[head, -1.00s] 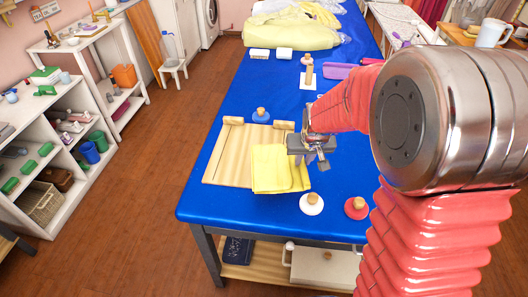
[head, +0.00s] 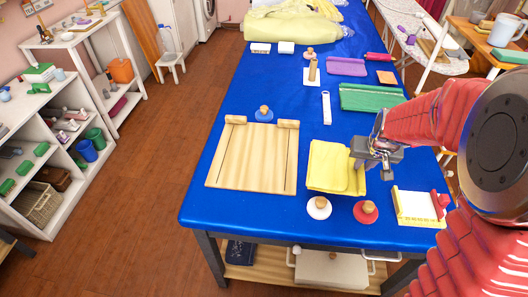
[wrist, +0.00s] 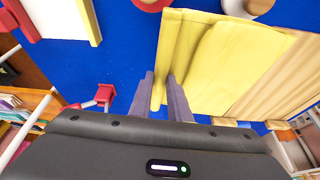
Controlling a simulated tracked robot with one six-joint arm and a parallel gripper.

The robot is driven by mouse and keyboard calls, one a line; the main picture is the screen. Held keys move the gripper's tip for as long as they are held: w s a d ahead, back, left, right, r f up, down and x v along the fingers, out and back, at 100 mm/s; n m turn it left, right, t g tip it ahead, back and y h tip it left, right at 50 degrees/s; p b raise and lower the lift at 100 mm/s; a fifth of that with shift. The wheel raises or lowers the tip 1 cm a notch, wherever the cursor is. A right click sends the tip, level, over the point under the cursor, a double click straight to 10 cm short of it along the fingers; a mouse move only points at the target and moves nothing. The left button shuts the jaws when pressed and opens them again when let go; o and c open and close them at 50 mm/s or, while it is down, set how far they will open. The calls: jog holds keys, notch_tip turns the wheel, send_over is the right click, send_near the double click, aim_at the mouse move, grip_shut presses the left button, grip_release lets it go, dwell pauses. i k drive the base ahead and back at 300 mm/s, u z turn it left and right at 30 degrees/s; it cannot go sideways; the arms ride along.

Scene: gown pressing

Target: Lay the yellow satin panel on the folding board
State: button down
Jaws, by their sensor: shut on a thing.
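The yellow satin panel (head: 332,168) is folded in layers and lies just right of the folding board, apart from it. The pale wooden folding board (head: 250,158) is bare on the blue table, with two small wooden blocks on its far edge. My gripper (head: 359,163) is shut on the panel's right edge. In the wrist view the fingers (wrist: 165,92) pinch the near edge of the panel (wrist: 215,60), and part of the board (wrist: 293,75) shows beyond it. I cannot tell whether the panel touches the table.
A white-based knob (head: 319,208) and a red-based knob (head: 366,212) stand in front of the panel. A blue-based knob (head: 264,114) stands behind the board. A yellow and white tray (head: 418,207) is at right; a green panel (head: 370,97) lies behind. Table left of the board is clear.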

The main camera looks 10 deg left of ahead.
aim_at(256, 154)
jog(key=z, duration=0.05)
jog(key=k, duration=0.9)
jog(key=u, duration=0.9)
jog(key=i, duration=0.95)
jog(key=u, duration=0.05)
